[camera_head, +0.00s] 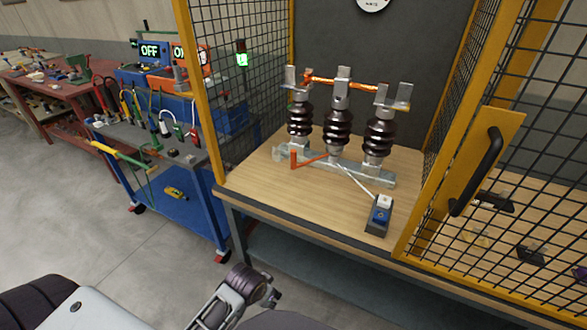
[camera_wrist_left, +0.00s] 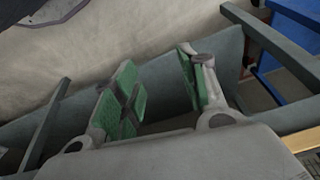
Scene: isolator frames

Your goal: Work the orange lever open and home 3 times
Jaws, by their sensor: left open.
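The orange lever (camera_head: 309,161) is on the grey metal base (camera_head: 350,170) of an isolator, in the head view. Its short end stands up at the left, and its arm runs right toward the middle insulator. Three dark ribbed insulators (camera_head: 338,130) stand on the base, with a copper-coloured bar (camera_head: 350,84) across the left and middle tops. My left gripper (camera_head: 270,293) is low in the head view, in front of the bench and well apart from the lever. In the left wrist view its green-padded fingers (camera_wrist_left: 160,85) are spread with nothing between them. My right gripper is not visible.
A yellow-framed mesh cage surrounds the wooden bench top (camera_head: 270,185), with its front open before the isolator. A door with a black handle (camera_head: 477,170) is at the right. A small box with a blue button (camera_head: 380,215) sits near the front edge. A blue tool cart (camera_head: 185,205) stands left.

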